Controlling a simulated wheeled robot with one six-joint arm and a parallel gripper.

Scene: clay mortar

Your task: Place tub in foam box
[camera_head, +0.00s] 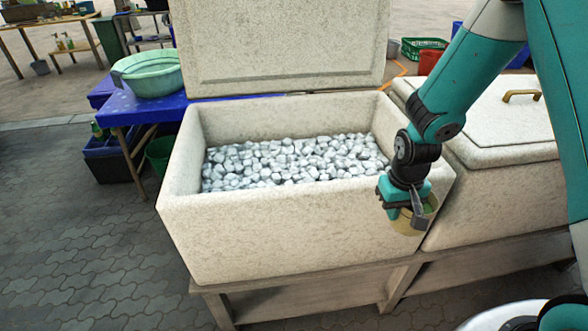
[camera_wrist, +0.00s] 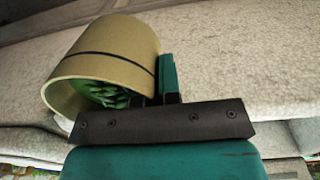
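The tub (camera_head: 408,222) is beige with a dark band and green contents. It hangs off the ground in my gripper (camera_head: 415,205), in front of the right end of the foam box's front wall. In the wrist view the tub (camera_wrist: 118,52) lies tilted, its open mouth toward the lower left. A teal finger of my gripper (camera_wrist: 160,85) is against its right side; the other finger is hidden. The foam box (camera_head: 290,240) is speckled white, its lid (camera_head: 280,45) raised at the back. Grey-white ice-like lumps (camera_head: 290,162) fill its lower part.
A second foam box with a shut lid (camera_head: 510,115) and brass handle stands close on the right. Both rest on a wooden stand (camera_head: 300,300). A blue table (camera_head: 135,108) with a pale green basin (camera_head: 150,75) is at left. Space above the lumps is clear.

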